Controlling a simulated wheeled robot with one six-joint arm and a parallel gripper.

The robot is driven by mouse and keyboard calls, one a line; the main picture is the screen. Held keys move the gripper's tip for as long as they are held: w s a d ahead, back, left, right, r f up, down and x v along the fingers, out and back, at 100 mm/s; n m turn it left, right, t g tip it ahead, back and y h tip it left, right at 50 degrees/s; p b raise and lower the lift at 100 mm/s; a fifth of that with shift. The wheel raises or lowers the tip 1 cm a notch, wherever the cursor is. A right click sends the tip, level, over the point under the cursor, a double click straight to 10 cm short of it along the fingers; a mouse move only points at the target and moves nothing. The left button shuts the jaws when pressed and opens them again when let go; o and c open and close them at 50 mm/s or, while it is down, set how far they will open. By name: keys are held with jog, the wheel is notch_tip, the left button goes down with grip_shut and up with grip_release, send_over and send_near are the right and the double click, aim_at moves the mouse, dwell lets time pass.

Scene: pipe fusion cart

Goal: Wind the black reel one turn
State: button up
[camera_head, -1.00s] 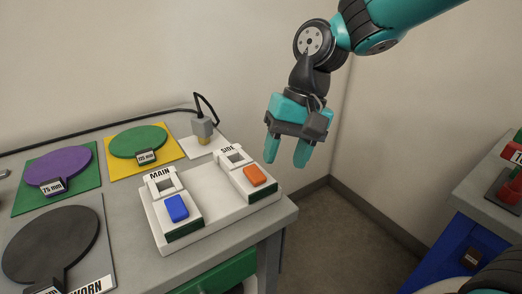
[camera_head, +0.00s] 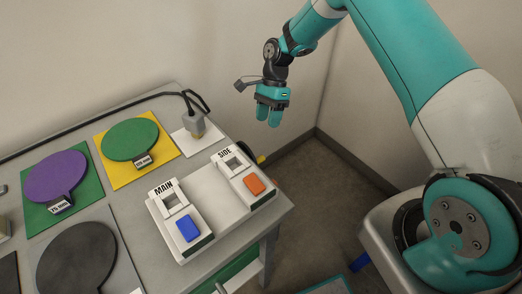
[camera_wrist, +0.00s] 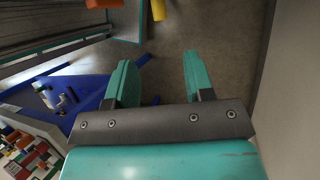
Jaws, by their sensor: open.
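I cannot make out a black reel for certain in either view. A small yellow and black part (camera_head: 261,159) sticks out at the table's right end, behind the white switch box. In the wrist view, a yellow piece (camera_wrist: 158,9) and an orange piece (camera_wrist: 103,3) show at the top edge, cut off. My gripper (camera_head: 268,116) is open and empty, in the air beyond the table's back right corner, fingers pointing down. In the wrist view, my gripper's two teal fingers (camera_wrist: 157,62) are apart with bare floor between them.
The grey table holds a white box (camera_head: 215,205) with MAIN and SIDE switches, a purple disc (camera_head: 56,176), a green disc (camera_head: 130,138) and a dark disc (camera_head: 76,258). A corded grey tool (camera_head: 196,122) stands at the back. Walls (camera_head: 225,45) are close behind.

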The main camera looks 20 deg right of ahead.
jog(key=p+x, duration=0.2)
jog(key=x, duration=1)
jog(key=shift+r, duration=0.1)
grip_shut()
jog(key=shift+t, duration=0.3)
